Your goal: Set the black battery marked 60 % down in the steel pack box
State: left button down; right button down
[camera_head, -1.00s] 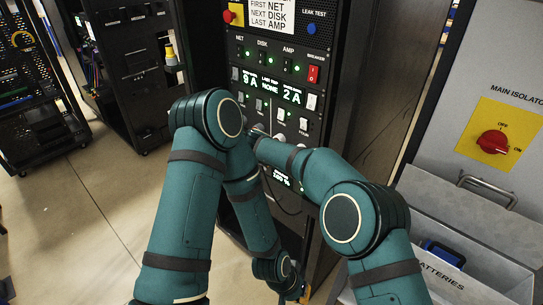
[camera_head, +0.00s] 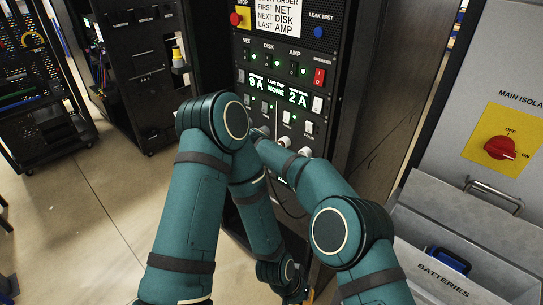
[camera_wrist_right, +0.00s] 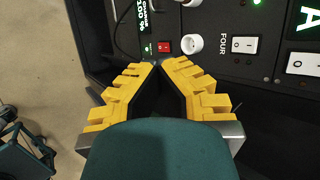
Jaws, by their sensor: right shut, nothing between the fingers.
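No battery marked 60 % can be made out, and I cannot identify the steel pack box. A blue-handled item (camera_head: 447,259) lies in the grey metal bin labelled BATTERIES (camera_head: 485,262) at lower right in the head view; no charge mark on it is visible. My right gripper (camera_wrist_right: 160,68) shows in the right wrist view with its yellow fingers together at the tips and nothing between them, in front of the rack panel. In the head view it is hidden behind my arms. My left gripper (camera_head: 303,296) is partly visible at the bottom edge; its fingers are mostly cut off.
The rack panel (camera_head: 285,85) carries switches, lit displays and a red breaker (camera_head: 319,77). In the right wrist view a red switch (camera_wrist_right: 164,46) and a white round knob (camera_wrist_right: 192,43) sit just beyond the fingertips. A red isolator knob (camera_head: 499,148) is at right. Open floor lies left.

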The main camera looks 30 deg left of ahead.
jog(key=shift+w+a, duration=0.25)
jog(key=shift+a, duration=0.7)
dwell(0.8)
jog(key=shift+f+b, duration=0.8)
jog(key=shift+f, duration=2.15)
dwell(1.6)
jog(key=c, duration=1.4)
grip_release()
jog(key=shift+o, duration=0.2)
notch_tip(320, 180, up, 7)
jog(key=p, duration=0.2)
jog(key=s+d+f, duration=0.1)
jog(key=s+d, duration=0.1)
jog(key=d, duration=0.6)
